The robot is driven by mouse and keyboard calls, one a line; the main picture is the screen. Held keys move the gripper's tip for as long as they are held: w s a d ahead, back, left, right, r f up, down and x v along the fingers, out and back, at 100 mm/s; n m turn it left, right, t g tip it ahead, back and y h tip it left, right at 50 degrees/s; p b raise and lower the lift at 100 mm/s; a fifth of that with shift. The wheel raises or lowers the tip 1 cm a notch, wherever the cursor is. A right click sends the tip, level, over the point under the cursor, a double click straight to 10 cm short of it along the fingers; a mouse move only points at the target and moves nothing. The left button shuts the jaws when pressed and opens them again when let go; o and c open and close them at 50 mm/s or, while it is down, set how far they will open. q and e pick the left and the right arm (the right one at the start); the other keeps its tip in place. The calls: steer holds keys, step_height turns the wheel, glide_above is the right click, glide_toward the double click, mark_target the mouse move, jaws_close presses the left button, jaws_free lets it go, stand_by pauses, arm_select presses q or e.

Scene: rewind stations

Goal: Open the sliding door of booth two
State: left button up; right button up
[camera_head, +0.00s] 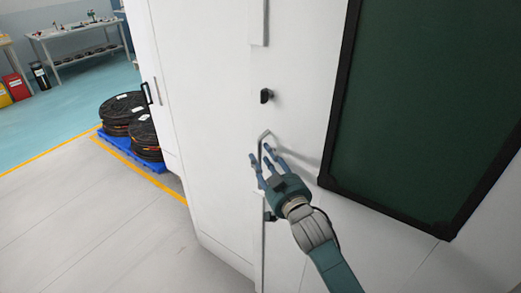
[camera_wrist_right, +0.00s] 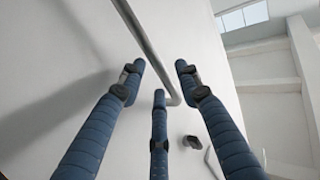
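The white booth door panel (camera_head: 300,50) has a large dark green window (camera_head: 425,110) in a black frame. A thin grey bar handle (camera_head: 264,136) stands out from the white front; it also shows in the right wrist view (camera_wrist_right: 146,42). No booth number is readable. My right gripper (camera_head: 261,156) is at the handle, its fingers pointing up along the white front. In the wrist view its three blue fingers (camera_wrist_right: 159,80) are spread, with the bar passing between the tips; I see no closed grip, and contact is unclear. My left gripper is not in view.
A black knob (camera_head: 266,96) sits on the front above the handle. Left is another white door with a black handle (camera_head: 147,93). Black reels (camera_head: 123,108) stand on a blue pallet (camera_head: 131,142) beyond a yellow floor line. The grey floor (camera_head: 90,220) at lower left is clear.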

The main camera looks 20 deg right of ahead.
steer(key=shift+w+a, duration=0.1)
steer(key=shift+w, duration=1.15)
jaws_close()
